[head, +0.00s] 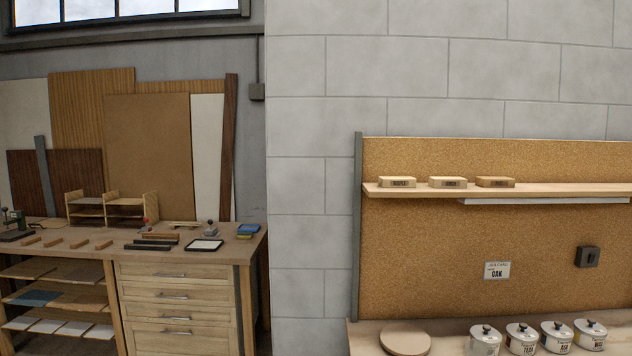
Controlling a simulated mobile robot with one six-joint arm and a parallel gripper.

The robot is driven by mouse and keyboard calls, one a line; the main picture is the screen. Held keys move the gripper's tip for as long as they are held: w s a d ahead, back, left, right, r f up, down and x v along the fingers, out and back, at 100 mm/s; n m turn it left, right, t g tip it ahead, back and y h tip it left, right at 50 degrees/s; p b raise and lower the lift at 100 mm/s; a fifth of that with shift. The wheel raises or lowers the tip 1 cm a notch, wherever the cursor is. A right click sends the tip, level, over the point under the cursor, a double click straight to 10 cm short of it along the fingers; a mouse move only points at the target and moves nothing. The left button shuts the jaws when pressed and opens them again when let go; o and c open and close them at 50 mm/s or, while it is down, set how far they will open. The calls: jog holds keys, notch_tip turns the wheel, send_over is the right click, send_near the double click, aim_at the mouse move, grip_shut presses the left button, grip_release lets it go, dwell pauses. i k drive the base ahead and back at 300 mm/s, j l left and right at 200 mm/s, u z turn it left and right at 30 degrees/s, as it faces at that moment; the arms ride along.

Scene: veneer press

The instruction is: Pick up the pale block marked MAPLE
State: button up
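Three small wooden blocks rest in a row on a wall shelf (540,191) at the right of the head view. The left one is a pale block (397,182) with a dark label that appears to read MAPLE. The middle pale block (448,182) has a label too small to read surely. The right block (495,182) is browner, and its label is also unclear. The blocks stand apart from each other with small gaps. My gripper is not in view.
Below the shelf, a counter (455,341) holds a round wooden disc (405,338) and several lidded white pots. A card (497,270) reading OAK is on the cork board (420,250). A cluttered workbench (250,246) with drawers stands at left. The space above the blocks is clear.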

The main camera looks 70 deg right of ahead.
aim_at(384, 182)
jog(key=i+l+z, duration=0.1)
jog(key=i+z, duration=0.2)
jog(key=z, duration=0.15)
jog(key=i+z, duration=0.55)
jog(key=z, duration=0.3)
jog(key=i+j+z, duration=0.25)
jog(key=z, duration=0.15)
jog(key=i+j+z, duration=0.25)
jog(key=z, duration=0.2)
